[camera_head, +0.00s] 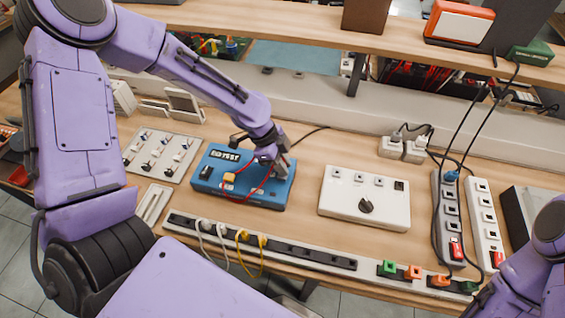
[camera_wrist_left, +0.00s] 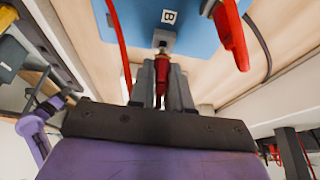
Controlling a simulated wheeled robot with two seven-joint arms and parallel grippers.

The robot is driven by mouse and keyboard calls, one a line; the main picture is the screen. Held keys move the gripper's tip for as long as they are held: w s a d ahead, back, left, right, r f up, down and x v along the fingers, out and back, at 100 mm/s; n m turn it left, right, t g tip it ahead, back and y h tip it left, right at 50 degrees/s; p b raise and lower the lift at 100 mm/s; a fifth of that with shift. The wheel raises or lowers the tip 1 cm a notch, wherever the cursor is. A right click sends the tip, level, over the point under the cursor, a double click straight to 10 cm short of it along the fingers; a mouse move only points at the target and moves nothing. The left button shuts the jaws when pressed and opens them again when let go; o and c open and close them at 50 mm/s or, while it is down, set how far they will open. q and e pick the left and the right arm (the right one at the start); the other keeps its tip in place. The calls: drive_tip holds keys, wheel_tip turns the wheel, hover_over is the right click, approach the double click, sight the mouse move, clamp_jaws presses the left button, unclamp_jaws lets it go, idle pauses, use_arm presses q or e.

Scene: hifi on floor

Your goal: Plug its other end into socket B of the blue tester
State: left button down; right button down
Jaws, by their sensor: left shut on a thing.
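The blue tester (camera_head: 262,199) lies on the bench in the middle of the head view, with a yellow part and a red lead on top. My left gripper (camera_head: 280,168) is over its right end. In the left wrist view the gripper (camera_wrist_left: 162,84) is shut on a red plug (camera_wrist_left: 163,67). The plug's metal tip points at a grey socket (camera_wrist_left: 162,40) beside the "B" label (camera_wrist_left: 168,16) and meets or nearly meets it; I cannot tell how deep. Another red plug (camera_wrist_left: 232,32) stands on the tester to the right. My right gripper is out of view.
A white box with a dark knob (camera_head: 365,200) stands right of the tester. A long socket strip (camera_head: 300,252) runs along the front edge, and a switch panel (camera_head: 160,155) lies to the left. Power strips (camera_head: 449,215) with cables stand at the right. A shelf (camera_head: 300,40) crosses behind.

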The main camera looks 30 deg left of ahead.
use_arm(q)
drive_tip(key=shift+p, duration=0.3)
idle(0.6)
drive_tip(key=shift+f+b, duration=0.45)
drive_tip(key=shift+f, duration=0.25)
idle(0.9)
drive_tip(key=shift+f+p, duration=0.25)
drive_tip(key=shift+p, duration=0.25)
idle(2.5)
drive_tip(key=c, duration=1)
unclamp_jaws()
drive_tip(key=p+v, duration=0.1)
drive_tip(key=v, duration=0.4)
drive_tip(key=d+p+v, duration=0.1)
drive_tip(key=p+v, duration=0.1)
drive_tip(key=v, duration=0.3)
drive_tip(key=p+v, duration=0.2)
drive_tip(key=v, duration=0.3)
drive_tip(key=shift+w+d+r, duration=0.1)
drive_tip(key=shift+d+r, duration=0.15)
drive_tip(key=shift+r, duration=0.2)
drive_tip(key=shift+c, duration=0.3)
